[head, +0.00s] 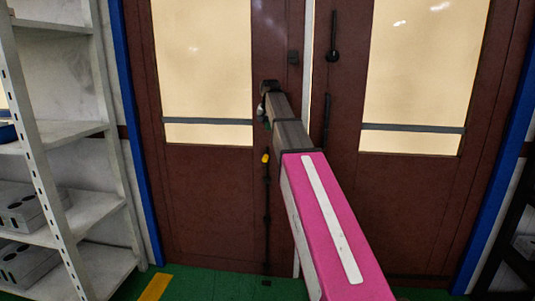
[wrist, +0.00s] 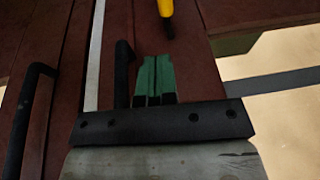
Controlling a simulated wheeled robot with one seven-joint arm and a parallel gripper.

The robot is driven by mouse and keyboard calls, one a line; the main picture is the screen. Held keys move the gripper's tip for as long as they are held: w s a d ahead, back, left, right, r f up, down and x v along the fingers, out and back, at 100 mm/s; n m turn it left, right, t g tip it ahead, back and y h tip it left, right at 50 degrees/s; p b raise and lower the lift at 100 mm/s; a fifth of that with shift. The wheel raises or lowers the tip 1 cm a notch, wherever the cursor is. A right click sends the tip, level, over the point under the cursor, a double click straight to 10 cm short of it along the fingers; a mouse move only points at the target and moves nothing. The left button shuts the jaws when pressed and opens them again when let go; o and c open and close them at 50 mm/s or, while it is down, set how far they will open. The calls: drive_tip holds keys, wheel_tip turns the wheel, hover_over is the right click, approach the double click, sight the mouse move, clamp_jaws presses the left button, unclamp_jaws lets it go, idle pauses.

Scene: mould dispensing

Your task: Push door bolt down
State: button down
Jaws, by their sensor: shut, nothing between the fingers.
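The door bolt is a thin black vertical rod (head: 267,215) low on the left door leaf. Its top end is a yellow knob (head: 265,158), which also shows at the top edge of the wrist view (wrist: 165,8). My gripper (wrist: 156,60) has green fingers, pressed together and empty. In the wrist view the fingertips are a little apart from the yellow knob in the picture. In the head view my gripper (head: 266,123) is above the knob, in front of the left leaf, and partly hidden by my arm. I cannot tell its distance from the door.
The brown double doors (head: 205,200) have glazed panels and a blue frame (head: 136,160). A black door handle (wrist: 122,70) is beside my fingers in the wrist view. A grey shelf (head: 95,210) stands at the left, dark shelving (head: 510,235) at the right. Green floor (head: 215,285) lies below.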

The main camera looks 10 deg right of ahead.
sight(266, 158)
drive_tip(key=x, duration=1.3)
drive_tip(key=shift+s+a+f, duration=0.2)
drive_tip(key=shift+s+a, duration=0.15)
drive_tip(key=shift+f, duration=0.4)
drive_tip(key=shift+f, duration=2.3)
drive_tip(key=w+v, duration=0.1)
drive_tip(key=v, duration=1.3)
drive_tip(key=shift+d+r, duration=0.3)
